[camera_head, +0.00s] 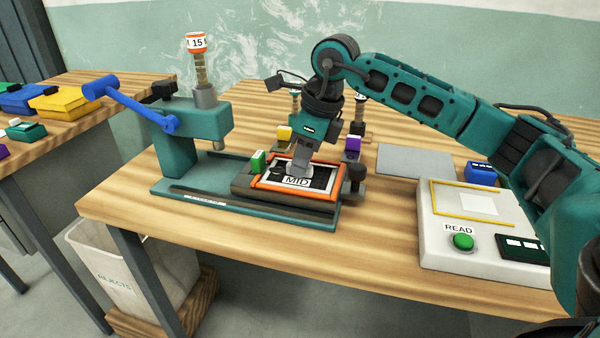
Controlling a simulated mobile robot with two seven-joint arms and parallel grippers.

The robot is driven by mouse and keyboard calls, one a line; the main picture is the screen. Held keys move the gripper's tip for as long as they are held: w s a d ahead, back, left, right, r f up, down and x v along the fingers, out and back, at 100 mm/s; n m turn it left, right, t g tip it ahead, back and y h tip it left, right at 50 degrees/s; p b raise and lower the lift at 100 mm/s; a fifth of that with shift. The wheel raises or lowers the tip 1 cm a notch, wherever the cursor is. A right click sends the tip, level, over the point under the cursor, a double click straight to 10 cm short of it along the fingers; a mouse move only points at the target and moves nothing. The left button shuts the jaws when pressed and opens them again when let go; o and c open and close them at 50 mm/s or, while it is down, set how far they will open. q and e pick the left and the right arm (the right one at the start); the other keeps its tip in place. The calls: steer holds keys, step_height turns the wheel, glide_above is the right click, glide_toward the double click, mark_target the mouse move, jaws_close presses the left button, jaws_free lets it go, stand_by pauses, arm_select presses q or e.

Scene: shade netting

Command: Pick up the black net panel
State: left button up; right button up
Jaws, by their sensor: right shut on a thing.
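The black net panel (321,183) lies in an orange frame (265,185) on the dark bed of the teal press (175,160). A white label reading "MID" is on its near part. My right gripper (299,172) reaches down onto the panel from above and is shut on it near the label. The gripper and wrist hide part of the panel's middle and far side. My left gripper is not in view.
The press has a blue lever (140,110). A white reader box (440,225) with a green button stands right. A grey plate (415,162) lies behind it. A rejects bin (120,265) stands below left.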

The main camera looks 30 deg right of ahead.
jaws_close()
steer(key=shift+r, duration=0.1)
steer(key=shift+r, duration=0.5)
arm_select(q)
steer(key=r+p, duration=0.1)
steer(key=p, duration=0.1)
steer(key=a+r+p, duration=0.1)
steer(key=p, duration=0.1)
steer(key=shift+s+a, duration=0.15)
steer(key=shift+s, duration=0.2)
arm_select(e)
step_height(320, 180, up, 19)
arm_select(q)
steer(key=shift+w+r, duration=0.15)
arm_select(e)
steer(key=shift+f, duration=0.1)
